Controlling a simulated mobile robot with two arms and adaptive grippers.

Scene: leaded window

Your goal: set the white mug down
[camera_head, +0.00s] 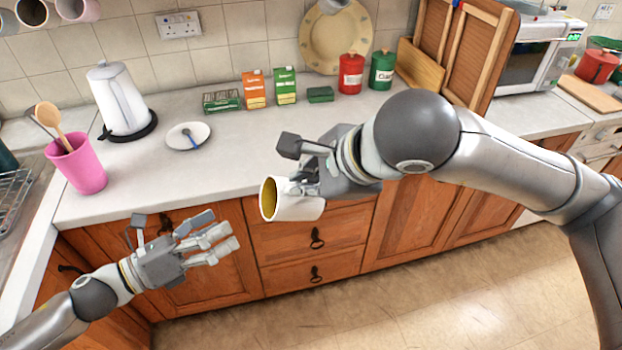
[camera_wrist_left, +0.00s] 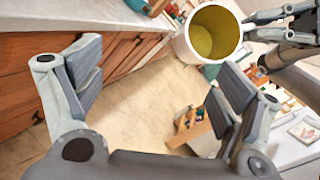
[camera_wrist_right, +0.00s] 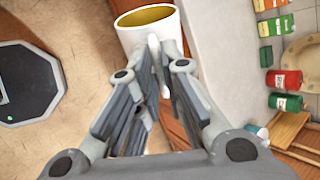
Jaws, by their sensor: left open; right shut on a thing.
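The white mug (camera_head: 297,205) has a yellow inside and is tipped on its side in the head view, its mouth facing left. My right gripper (camera_head: 300,170) is shut on it and holds it in front of the counter edge, over the drawers. The mug also shows in the right wrist view (camera_wrist_right: 146,38), beyond the closed fingers (camera_wrist_right: 150,85), and in the left wrist view (camera_wrist_left: 190,50), mouth toward the camera. My left gripper (camera_head: 212,232) is open and empty, low in front of the cabinets, left of the mug.
The counter (camera_head: 235,165) has clear room behind the mug. A saucer (camera_head: 188,136) with a spoon, a kettle (camera_head: 121,100) and a pink utensil cup (camera_head: 77,165) stand to the left. Several boxes, a red canister (camera_head: 351,74) and a green canister (camera_head: 382,71) line the back.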

